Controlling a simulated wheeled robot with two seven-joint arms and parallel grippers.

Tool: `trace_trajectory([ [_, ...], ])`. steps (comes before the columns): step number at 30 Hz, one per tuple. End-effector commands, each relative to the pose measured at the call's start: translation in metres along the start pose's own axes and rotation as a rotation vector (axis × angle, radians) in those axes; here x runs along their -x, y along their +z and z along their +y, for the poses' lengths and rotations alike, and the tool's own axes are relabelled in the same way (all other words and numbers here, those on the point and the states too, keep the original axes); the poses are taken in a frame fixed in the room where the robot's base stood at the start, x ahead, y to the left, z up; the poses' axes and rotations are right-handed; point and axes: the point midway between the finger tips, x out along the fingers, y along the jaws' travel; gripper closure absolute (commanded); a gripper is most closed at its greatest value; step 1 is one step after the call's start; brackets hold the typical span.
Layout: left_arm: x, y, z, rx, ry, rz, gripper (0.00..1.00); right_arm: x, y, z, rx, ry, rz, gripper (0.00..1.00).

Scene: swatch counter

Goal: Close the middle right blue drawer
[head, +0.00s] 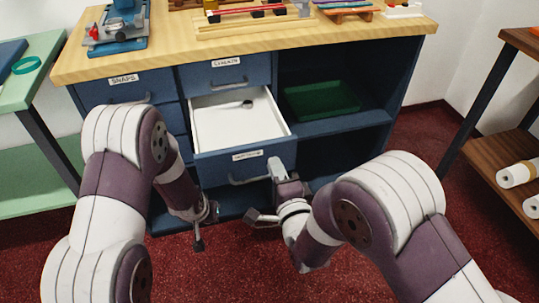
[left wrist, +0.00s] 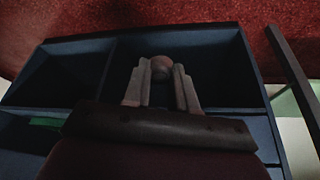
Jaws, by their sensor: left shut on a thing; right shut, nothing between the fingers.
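The middle right blue drawer (head: 244,158) stands open, with its white inside showing and a small dark thing lying in it. Its front has a white label and a grey bar handle (head: 250,180). My right gripper (head: 275,166) is shut and empty at the drawer front, by the right end of the handle; I cannot tell whether it touches. My left gripper (head: 208,213) is low in front of the cabinet, left of the handle, its fingers mostly hidden. In the left wrist view my left gripper (left wrist: 161,78) is shut on a small round brownish thing (left wrist: 162,67).
The blue cabinet has a wooden top (head: 260,45) with tools and racks on it. A green tray (head: 321,99) lies in the open right shelf. A green side table (head: 32,75) stands left, a brown shelf with rolls (head: 518,173) right. Red floor is free in front.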

Motion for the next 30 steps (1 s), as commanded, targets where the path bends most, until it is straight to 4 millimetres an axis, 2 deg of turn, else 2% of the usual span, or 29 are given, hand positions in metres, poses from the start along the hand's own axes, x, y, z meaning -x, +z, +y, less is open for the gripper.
trace_trajectory([
  [3, -0.003, 0.001, 0.0, 0.0, 0.0, 0.0, 1.0, -0.021, -0.001, 0.002, 0.0, 0.001, 0.001, 1.0],
  [9, -0.005, 0.002, 0.0, 0.0, 0.0, 0.0, 1.0, -0.043, 0.0, 0.001, 0.0, 0.0, 0.0, 1.0],
  [24, -0.006, 0.003, 0.0, 0.0, 0.0, 0.0, 1.0, -0.049, 0.0, 0.001, 0.001, 0.001, 0.0, 1.0],
  [30, -0.013, 0.006, 0.0, 0.0, 0.0, 0.0, 1.0, -0.07, -0.001, 0.002, 0.0, -0.002, 0.002, 1.0],
])
